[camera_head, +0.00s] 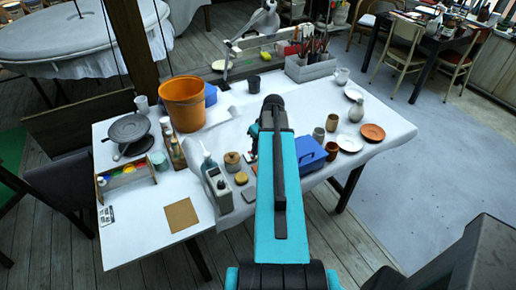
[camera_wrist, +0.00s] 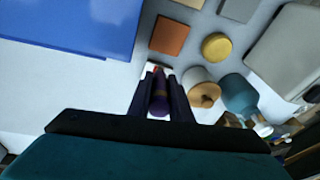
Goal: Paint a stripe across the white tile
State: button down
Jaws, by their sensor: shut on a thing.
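My gripper (camera_wrist: 159,80) is shut on a purple rod-like thing (camera_wrist: 159,103), perhaps a brush handle. The rod lies between the two dark fingers, with a small orange-red bit near the fingertips; its far end is hidden. In the head view my arm covers most of the gripper over the white table, left of the blue box. I cannot pick out a white tile with certainty. Flat square pieces lie ahead of the gripper in the wrist view: an orange-brown one (camera_wrist: 170,36) and a grey one (camera_wrist: 240,9). No stripe shows on them.
The blue box (camera_head: 310,154) stands close to the gripper. A yellow disc (camera_head: 241,178), a wooden-lidded jar (camera_head: 232,161), a teal bottle (camera_head: 208,166) and a grey device (camera_head: 220,190) crowd the other side. An orange bucket (camera_head: 183,103) stands farther back. Cups and plates are right.

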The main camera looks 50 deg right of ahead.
jog(key=shift+r+p, duration=1)
jog(key=shift+r, duration=1.05)
